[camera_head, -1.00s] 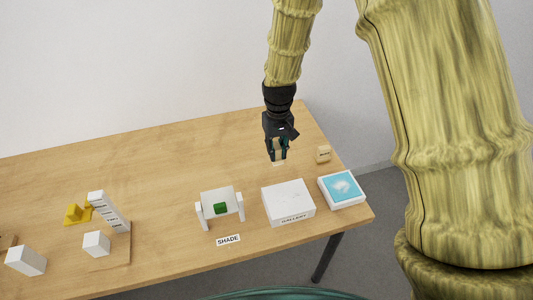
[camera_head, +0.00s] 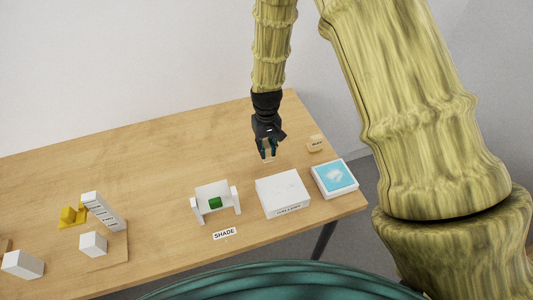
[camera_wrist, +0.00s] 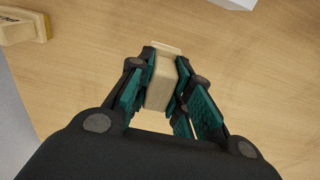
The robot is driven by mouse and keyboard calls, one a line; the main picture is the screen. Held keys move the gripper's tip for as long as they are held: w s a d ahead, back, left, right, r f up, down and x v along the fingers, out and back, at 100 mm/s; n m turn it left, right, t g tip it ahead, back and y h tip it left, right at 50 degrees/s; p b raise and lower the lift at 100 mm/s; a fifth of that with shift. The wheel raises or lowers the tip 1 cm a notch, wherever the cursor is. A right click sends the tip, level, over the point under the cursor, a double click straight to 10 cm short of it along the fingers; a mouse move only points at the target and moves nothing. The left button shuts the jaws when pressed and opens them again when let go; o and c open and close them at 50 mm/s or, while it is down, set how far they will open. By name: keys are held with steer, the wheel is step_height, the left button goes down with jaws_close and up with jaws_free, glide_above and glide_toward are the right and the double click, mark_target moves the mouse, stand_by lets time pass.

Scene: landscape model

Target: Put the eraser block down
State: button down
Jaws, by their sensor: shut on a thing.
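My gripper (camera_head: 267,154) is over the back right part of the table. It is shut on a small pale wooden block, the eraser block, which shows between the teal finger pads in the wrist view (camera_wrist: 161,82). In the head view the eraser block (camera_head: 268,150) is small and partly hidden by the fingers. I cannot tell whether its lower end touches the table.
A white box marked GALLERY (camera_head: 283,195), a white box with a blue top (camera_head: 335,178) and a small labelled wooden block (camera_head: 315,143) stand nearby. Free table lies left of my gripper.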

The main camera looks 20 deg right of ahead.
mark_target(267, 155)
steer(key=shift+f+p, duration=0.45)
steer(key=shift+f, duration=1.4)
steer(key=shift+f, duration=0.15)
steer(key=c, duration=1.3)
jaws_free()
steer(key=shift+r, duration=0.25)
steer(key=shift+r+b, duration=1.65)
steer(key=shift+r, duration=4.3)
